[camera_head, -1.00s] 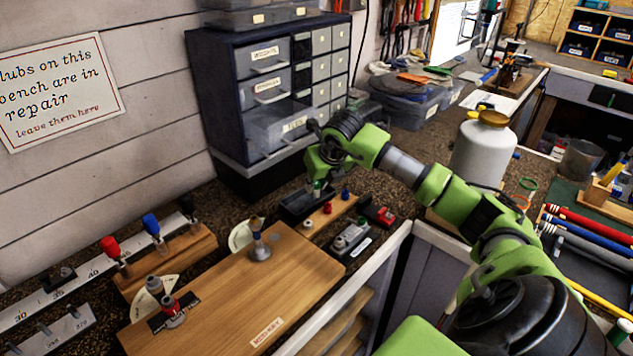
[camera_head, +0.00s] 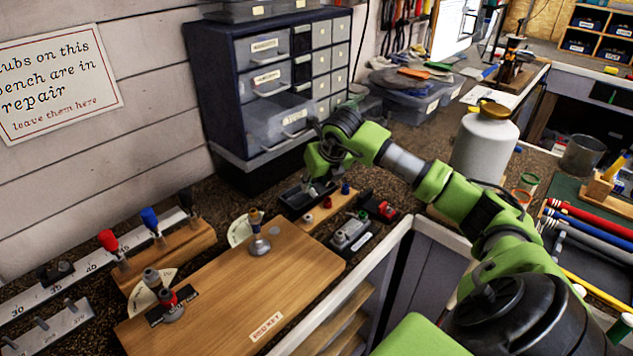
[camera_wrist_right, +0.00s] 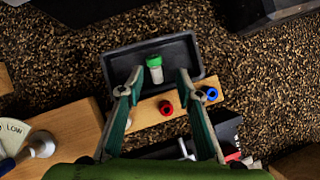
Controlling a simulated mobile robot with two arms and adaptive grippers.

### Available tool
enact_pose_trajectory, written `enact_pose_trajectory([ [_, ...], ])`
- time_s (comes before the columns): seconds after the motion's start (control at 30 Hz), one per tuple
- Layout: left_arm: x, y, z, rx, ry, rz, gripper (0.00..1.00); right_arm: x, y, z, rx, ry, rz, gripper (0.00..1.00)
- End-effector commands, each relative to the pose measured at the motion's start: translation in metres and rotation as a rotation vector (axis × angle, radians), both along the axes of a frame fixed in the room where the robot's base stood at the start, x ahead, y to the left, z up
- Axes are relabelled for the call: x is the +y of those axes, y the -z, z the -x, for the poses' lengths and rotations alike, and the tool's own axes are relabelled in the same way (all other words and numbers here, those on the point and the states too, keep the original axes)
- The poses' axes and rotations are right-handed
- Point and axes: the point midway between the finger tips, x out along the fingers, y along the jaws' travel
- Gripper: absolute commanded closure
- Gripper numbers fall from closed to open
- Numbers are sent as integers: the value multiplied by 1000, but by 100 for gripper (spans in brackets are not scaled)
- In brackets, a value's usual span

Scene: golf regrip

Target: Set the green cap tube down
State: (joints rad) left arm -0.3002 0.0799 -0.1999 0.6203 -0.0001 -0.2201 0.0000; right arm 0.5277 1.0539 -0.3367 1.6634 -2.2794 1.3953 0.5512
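The green cap tube (camera_wrist_right: 154,68), with a green cap and pale body, is inside a small black tray (camera_wrist_right: 115,69) in the right wrist view. I cannot tell whether it leans or lies there. My right gripper (camera_wrist_right: 152,85) is open, its two fingers spread wide on either side of the tube, with clear gaps. In the head view my right gripper (camera_head: 322,168) is over the black tray (camera_head: 290,201), and its wrist hides much of the tube. My left gripper is not in view.
A wooden rack (camera_head: 314,219) beside the tray holds a red-capped tube (camera_wrist_right: 166,107) and a blue-capped tube (camera_wrist_right: 208,93). A drawer cabinet (camera_head: 222,92) stands behind. A wooden board (camera_head: 215,292) lies to the left, and a white jar (camera_head: 484,150) stands to the right.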

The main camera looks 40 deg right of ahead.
Motion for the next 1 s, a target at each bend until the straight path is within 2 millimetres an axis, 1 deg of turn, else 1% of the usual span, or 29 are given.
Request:
enact_pose_trajectory([
  [0.2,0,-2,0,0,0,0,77,0,-2,0,0,0,0,68],
  [0.27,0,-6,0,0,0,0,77,0,-5,0,0,0,0,68],
  [0.37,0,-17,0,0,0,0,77,0,-16,0,0,1,0,68],
  [0.4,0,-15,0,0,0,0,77,0,-19,1,-3,0,1,68],
  [0.43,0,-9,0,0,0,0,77,1,-22,4,-6,-1,2,68],
  [0.7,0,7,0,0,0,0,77,11,-76,34,-5,0,3,68],
  [0.8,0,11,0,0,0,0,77,14,-92,44,-5,0,3,68],
  [0.9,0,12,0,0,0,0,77,16,-105,50,-4,-1,0,68],
  [1.0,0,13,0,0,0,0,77,18,-112,55,-2,0,1,68],
])
